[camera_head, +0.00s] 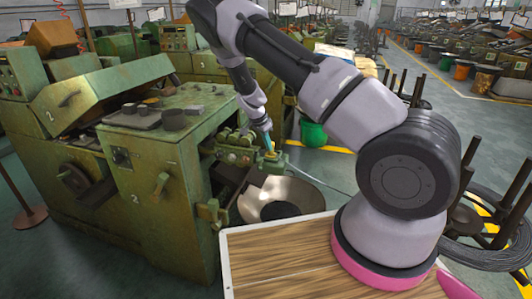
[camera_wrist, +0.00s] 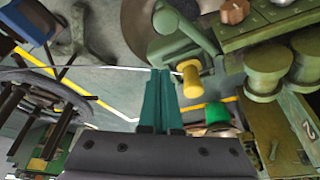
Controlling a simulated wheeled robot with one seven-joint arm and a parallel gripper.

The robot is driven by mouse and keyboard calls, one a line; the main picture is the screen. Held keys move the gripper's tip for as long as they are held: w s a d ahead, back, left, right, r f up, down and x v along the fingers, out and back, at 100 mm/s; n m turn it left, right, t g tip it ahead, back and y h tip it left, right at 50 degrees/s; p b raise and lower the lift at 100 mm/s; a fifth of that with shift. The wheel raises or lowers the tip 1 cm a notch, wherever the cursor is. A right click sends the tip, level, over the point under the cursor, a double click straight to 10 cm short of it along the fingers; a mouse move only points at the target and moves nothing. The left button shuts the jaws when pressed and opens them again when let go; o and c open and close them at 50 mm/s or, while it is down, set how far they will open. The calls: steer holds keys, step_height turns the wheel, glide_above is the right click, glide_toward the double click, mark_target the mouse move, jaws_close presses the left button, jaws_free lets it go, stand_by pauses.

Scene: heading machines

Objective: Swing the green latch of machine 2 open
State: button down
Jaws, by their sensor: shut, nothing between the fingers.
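Machine 2 (camera_head: 150,190) is the worn green machine marked "2" at the left in the head view. In the wrist view, a green swing arm (camera_wrist: 178,40) with a yellow knob (camera_wrist: 189,78) looks like its latch. In the head view, a small yellow part (camera_head: 270,155) shows just below my fingertips, probably the same knob. My gripper (camera_head: 268,143) has teal fingers pressed together with nothing between them. In the wrist view its fingertips (camera_wrist: 160,72) are just left of the yellow knob. I cannot tell whether they touch it.
A wide metal bowl (camera_head: 300,192) sits below my gripper, beside the machine. Green rollers (camera_wrist: 265,70) and the machine body crowd the right of the wrist view. A wooden-topped surface (camera_head: 275,265) lies in front. Wire coils and a dark rack (camera_head: 490,215) stand right.

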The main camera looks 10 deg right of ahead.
steer(key=v, duration=0.7)
steer(key=shift+r, duration=0.1)
steer(key=s+d+r+n+t+y, duration=0.1)
steer(key=s+r+y, duration=0.1)
steer(key=s+r, duration=0.6)
steer(key=s+d+r+n+y, duration=0.1)
steer(key=s+d+r+y, duration=0.15)
steer(key=r, duration=0.85)
steer(key=s+r+n+t+y, duration=0.1)
steer(key=s+r+n+y, duration=0.1)
steer(key=s+r, duration=0.6)
steer(key=s+r+n+t, duration=0.1)
steer(key=s+r+n, duration=0.1)
steer(key=s+r, duration=0.3)
steer(key=s+d+r+n+t, duration=0.1)
steer(key=s+r, duration=0.3)
steer(key=s, duration=0.8)
steer(key=shift+d+r+n+t+h, duration=0.35)
steer(key=shift+n+t+h, duration=0.1)
steer(key=shift+n+t, duration=0.25)
